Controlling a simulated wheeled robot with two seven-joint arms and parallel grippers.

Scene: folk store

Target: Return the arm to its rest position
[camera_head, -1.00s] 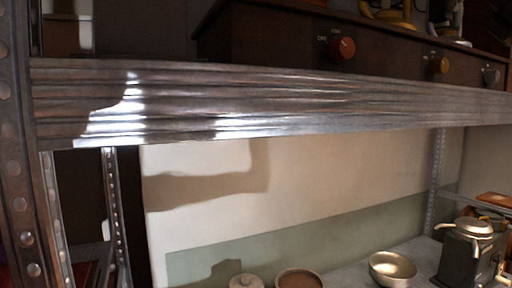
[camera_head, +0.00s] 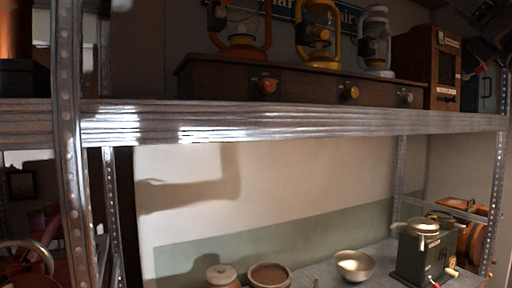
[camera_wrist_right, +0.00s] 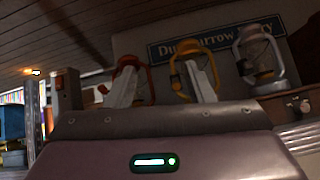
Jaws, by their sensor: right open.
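In the right wrist view my right gripper (camera_wrist_right: 162,84) shows as two pale fingers spread apart with a gap between them. It is open and nothing is seen between the fingers. Lanterns stand beyond it, an orange-red lantern (camera_wrist_right: 144,72) behind the left finger and a yellow lantern (camera_wrist_right: 175,80) behind the right one. No arm or gripper of mine shows in the head view. My left gripper is not in view.
A metal shelf beam (camera_head: 290,122) crosses the head view, with an upright post (camera_head: 68,150) at left. Above are a dark wooden box with knobs (camera_head: 215,84) and lanterns.

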